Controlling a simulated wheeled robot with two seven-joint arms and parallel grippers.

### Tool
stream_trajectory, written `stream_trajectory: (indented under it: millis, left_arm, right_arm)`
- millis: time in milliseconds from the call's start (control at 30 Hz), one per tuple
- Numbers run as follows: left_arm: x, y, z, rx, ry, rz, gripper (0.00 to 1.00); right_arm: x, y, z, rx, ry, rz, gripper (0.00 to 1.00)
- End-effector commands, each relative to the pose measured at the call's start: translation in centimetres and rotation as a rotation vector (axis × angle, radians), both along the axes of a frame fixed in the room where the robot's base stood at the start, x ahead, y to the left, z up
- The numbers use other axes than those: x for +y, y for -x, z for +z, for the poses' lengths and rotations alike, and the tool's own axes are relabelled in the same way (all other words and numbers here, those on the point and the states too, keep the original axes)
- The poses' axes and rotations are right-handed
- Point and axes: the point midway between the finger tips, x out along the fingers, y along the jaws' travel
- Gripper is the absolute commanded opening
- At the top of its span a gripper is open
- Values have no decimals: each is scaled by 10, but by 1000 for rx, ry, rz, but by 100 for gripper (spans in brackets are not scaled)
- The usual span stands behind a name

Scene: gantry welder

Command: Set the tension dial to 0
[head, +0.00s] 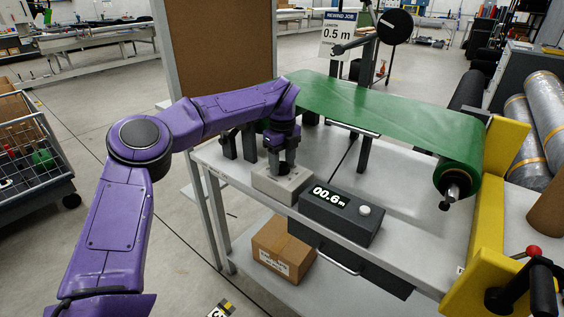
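A small light grey box (283,190) stands on the front left of the white bench. A dark round piece, likely the tension dial (258,183), shows on its top, mostly hidden by my gripper. No scale or pointer can be read. My purple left arm reaches in from the left, and its gripper (282,168) points down right over the grey box. The fingers are at the dial; I cannot tell whether they close on it. My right gripper is not in view.
A black counter box (340,214) reading 00.6 m, with a white knob (364,210), stands to the right. A green sheet (385,105) runs behind to a roll. A yellow frame (490,225) bounds the right. A sign (338,30) reads 0.5 m. A cardboard box (282,250) sits below.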

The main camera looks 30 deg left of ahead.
Motion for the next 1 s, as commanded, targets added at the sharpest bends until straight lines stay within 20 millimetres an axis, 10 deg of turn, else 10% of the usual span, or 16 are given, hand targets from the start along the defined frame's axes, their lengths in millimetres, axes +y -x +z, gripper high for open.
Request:
stream_trajectory:
  millis: [367, 767, 1000]
  left_arm:
    - [0, 0, 5, -1, -1, -1, 65]
    - [0, -1, 91, -2, 0, 0, 65]
    - [0, 0, 106, 0, 0, -1, 65]
  right_arm:
    - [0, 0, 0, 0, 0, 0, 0]
    - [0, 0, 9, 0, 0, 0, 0]
    - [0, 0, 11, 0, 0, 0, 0]
